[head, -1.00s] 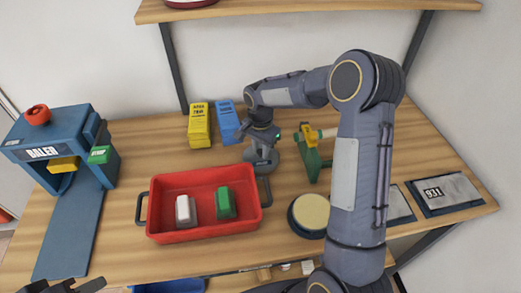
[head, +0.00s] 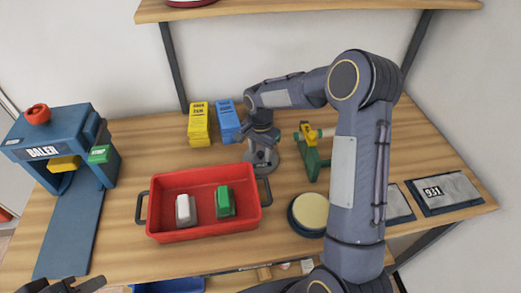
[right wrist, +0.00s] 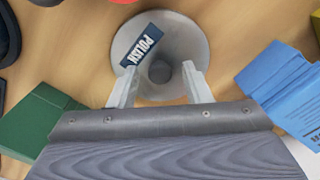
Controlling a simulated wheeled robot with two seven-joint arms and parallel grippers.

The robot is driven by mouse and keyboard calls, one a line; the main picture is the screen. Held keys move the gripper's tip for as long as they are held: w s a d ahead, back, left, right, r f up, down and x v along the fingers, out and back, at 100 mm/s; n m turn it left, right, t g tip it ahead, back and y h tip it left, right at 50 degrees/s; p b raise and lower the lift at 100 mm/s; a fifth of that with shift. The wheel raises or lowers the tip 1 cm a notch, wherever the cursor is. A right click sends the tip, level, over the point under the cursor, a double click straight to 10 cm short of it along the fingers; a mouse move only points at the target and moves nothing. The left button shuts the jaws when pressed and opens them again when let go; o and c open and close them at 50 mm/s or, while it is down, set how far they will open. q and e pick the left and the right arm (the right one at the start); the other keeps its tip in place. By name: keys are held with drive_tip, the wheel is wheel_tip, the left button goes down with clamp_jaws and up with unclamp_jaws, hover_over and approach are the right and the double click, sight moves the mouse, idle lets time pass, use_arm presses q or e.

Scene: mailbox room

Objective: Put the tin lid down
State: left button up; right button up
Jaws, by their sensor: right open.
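The tin lid (right wrist: 190,35) is a grey round cone with a knob and a dark "POLISH" label. It lies on the table behind the red tray, and its grey edge shows in the head view (head: 267,166). My right gripper (right wrist: 158,72) is open above it, with a finger on either side of the knob. I cannot tell whether the fingers touch it. A round tin (head: 310,211) with a cream top and dark rim stands apart, to the right of the tray. My left gripper (head: 68,285) shows only partly at the bottom left edge.
The red tray (head: 205,235) holds a white and a green block. Yellow (head: 198,125) and blue (head: 228,122) boxes stand left of the lid. A green and yellow tool (head: 311,155) stands close on its right. A blue press (head: 60,150) stands at left.

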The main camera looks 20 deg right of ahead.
sight(260, 153)
wheel_tip(260, 153, up, 12)
drive_tip(key=s+r+n+t+y, duration=0.1)
drive_tip(key=s+r+n, duration=0.2)
drive_tip(key=s+r, duration=0.35)
drive_tip(key=s+a+f+n+t+y, duration=0.1)
drive_tip(key=s+a+f+n+t, duration=0.1)
drive_tip(key=s, duration=0.9)
drive_tip(key=s+a+f+n+t+y, duration=0.1)
drive_tip(key=s+n, duration=0.4)
drive_tip(key=s, duration=0.6)
drive_tip(key=shift+s+a+f+t+y+b, duration=0.15)
drive_tip(key=shift+a+f+t+y+b, duration=0.25)
drive_tip(key=shift+a+t, duration=0.4)
